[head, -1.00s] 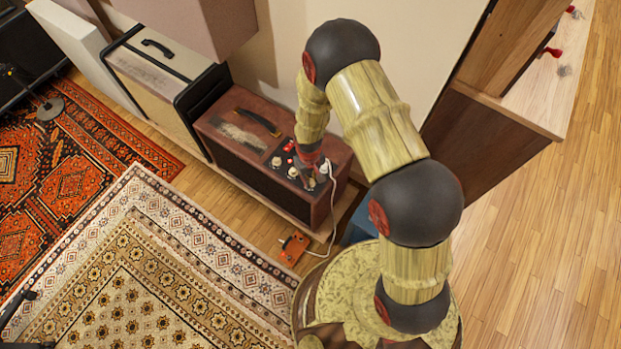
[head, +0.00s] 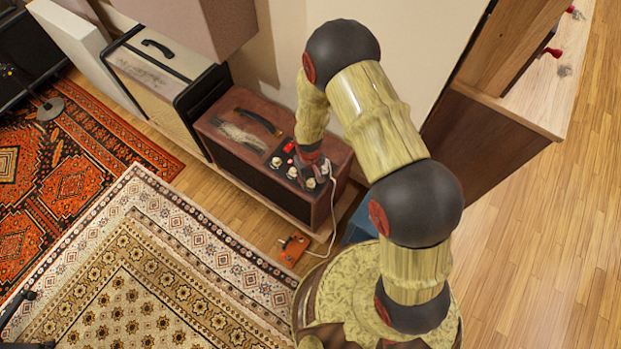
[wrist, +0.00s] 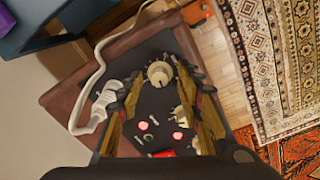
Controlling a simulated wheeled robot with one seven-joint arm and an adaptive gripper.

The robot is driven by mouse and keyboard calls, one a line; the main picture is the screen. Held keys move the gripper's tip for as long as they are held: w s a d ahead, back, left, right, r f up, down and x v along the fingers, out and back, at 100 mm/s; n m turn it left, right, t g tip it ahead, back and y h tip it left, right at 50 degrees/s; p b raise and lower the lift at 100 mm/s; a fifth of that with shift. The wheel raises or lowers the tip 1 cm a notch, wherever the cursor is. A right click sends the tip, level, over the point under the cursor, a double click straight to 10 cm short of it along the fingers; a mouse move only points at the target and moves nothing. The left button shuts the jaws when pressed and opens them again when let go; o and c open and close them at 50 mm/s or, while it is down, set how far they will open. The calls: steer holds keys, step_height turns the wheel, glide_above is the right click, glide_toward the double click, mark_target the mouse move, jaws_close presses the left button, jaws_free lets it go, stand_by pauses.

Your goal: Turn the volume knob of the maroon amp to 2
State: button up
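The maroon amp (head: 228,157) stands against the wall in the head view, with a dark control panel on its top right end. Cream knobs show on that panel: one at the left (head: 276,162), one in the middle (head: 292,172) and one nearest the front right (head: 310,182). My gripper (head: 311,168) is over this panel, pointing down. In the wrist view, my gripper (wrist: 157,82) is open, its fingers apart on either side of the panel. A cream knob (wrist: 160,74) sits between and slightly beyond the fingertips. I cannot read the dial marks.
A white plug and cable (wrist: 98,107) lie at the panel's edge, close to the left finger in the wrist view. An orange pedal (head: 294,249) is on the floor. A beige amp (head: 157,72) stands left of the maroon one. A wooden cabinet (head: 490,135) stands at right.

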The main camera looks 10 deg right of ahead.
step_height(320, 180, up, 12)
steer(key=shift+a, duration=0.15)
stand_by(0.5)
steer(key=shift+s, duration=0.1)
stand_by(0.3)
step_height(320, 180, up, 23)
steer(key=m, duration=0.2)
glide_above(310, 181)
steer(key=s+d, duration=0.5)
steer(key=s, duration=0.8)
steer(key=s+d+r+t, duration=0.2)
steer(key=r, duration=0.6)
steer(key=s+d+r+m+t+p, duration=0.1)
steer(key=s+d+r+t, duration=0.1)
steer(key=r, duration=0.7)
steer(key=shift+s+d+m+t, duration=0.3)
steer(key=shift+s+d+t, duration=0.05)
steer(key=shift+s+t, duration=0.5)
